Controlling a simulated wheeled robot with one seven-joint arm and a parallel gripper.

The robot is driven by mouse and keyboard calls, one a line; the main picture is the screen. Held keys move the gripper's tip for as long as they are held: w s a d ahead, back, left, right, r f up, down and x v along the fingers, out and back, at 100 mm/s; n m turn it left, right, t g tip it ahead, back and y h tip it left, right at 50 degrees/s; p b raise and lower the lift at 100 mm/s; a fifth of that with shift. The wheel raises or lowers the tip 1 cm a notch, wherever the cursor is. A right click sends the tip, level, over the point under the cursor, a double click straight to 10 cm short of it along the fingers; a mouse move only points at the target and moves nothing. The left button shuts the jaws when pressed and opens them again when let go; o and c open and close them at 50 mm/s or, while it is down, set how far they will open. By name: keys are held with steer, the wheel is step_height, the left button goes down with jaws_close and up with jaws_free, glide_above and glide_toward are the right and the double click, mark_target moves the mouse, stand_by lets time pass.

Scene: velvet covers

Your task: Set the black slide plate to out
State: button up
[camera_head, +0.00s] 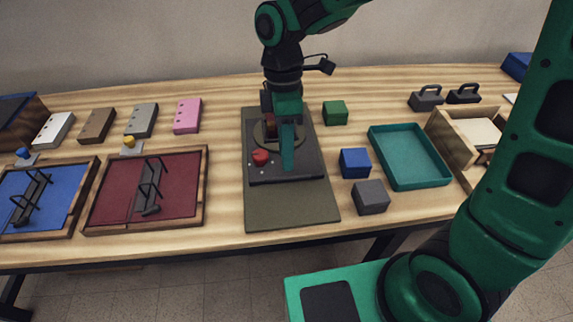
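A black plate (306,164), which I take to be the slide plate, lies on the back part of an olive base (290,212). A bare strip of the base shows in front of it. The plate carries a red knob (260,157) at its left and a round tan disc with a reddish-brown piece, partly hidden by my gripper. My gripper (287,160) points down over the middle of the plate, just right of the red knob. Its fingers are seen edge-on, so their opening does not show. I cannot tell whether they touch the plate.
A blue block (355,163), a grey block (370,197) and a green block (334,113) stand right of the base. A teal tray (447,180) and an open wooden drawer box (450,141) are further right. A framed dark-red panel (120,203) lies left.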

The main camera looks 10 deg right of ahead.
steer(key=shift+x, duration=2.35)
jaws_close()
